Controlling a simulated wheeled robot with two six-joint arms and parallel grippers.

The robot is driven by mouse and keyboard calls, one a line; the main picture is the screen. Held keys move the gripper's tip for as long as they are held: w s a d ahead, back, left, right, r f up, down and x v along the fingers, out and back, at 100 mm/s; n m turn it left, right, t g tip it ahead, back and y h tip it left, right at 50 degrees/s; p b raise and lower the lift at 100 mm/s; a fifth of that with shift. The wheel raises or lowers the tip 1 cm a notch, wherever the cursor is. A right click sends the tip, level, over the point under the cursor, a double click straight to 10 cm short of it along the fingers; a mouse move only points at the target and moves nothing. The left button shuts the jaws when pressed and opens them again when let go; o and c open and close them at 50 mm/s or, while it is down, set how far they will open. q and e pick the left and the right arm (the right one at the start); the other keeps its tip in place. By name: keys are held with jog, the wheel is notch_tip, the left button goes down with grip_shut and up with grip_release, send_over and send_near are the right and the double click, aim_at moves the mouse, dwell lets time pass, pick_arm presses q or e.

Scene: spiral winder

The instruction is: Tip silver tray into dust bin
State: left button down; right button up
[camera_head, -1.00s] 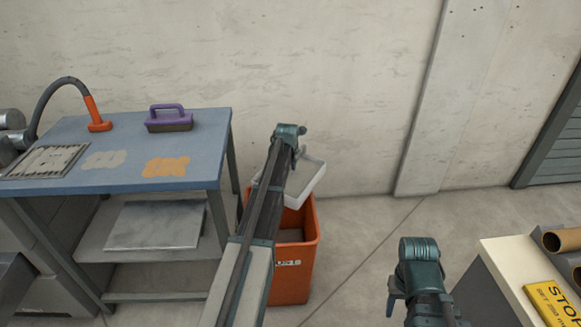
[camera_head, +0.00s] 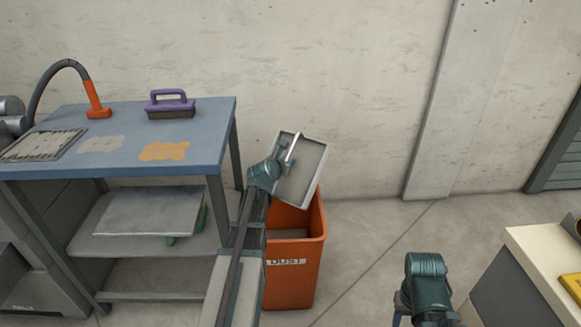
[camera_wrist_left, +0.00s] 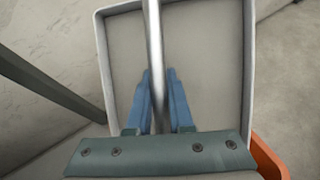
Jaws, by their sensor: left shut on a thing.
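The silver tray (camera_head: 308,178) is tilted steeply above the back of the orange dust bin (camera_head: 293,287), its inner face toward the head camera. That face looks bare. My left gripper (camera_head: 286,158) is shut on the tray's bar handle. In the left wrist view, the blue fingers (camera_wrist_left: 161,78) lie either side of the bar, with the tray (camera_wrist_left: 215,55) behind them. The bin's opening is partly hidden by the tray and my left arm; the part I see looks dark and empty. My right gripper (camera_head: 424,290) is low at right, its fingers hidden.
A blue-topped workbench (camera_head: 205,130) with a purple-handled brush (camera_head: 171,104) and orange powder patch (camera_head: 164,151) stands left of the bin. A grey slab (camera_head: 148,212) lies on its shelf. A wall is close behind. A pale cabinet (camera_head: 525,262) stands right; floor between is clear.

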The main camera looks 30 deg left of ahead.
pick_arm(q)
jog(key=shift+s+f+n+t+b, duration=0.1)
jog(key=shift+s+n+t+b, duration=0.2)
jog(key=shift+s+t+b, duration=1.65)
jog(key=s+t+b, duration=0.2)
jog(key=b, duration=0.5)
jog(key=shift+s+a+n+y, duration=0.1)
jog(key=shift+s+n+y, duration=0.1)
jog(key=shift+n+y, duration=0.1)
jog(key=shift+s+t+b, duration=0.5)
jog(key=shift+t+b, duration=0.15)
jog(key=shift+b, duration=0.25)
jog(key=shift+s+a+r+t+b, duration=0.1)
jog(key=shift+s+r+t+b, duration=0.15)
jog(key=shift+s+t+b, duration=0.1)
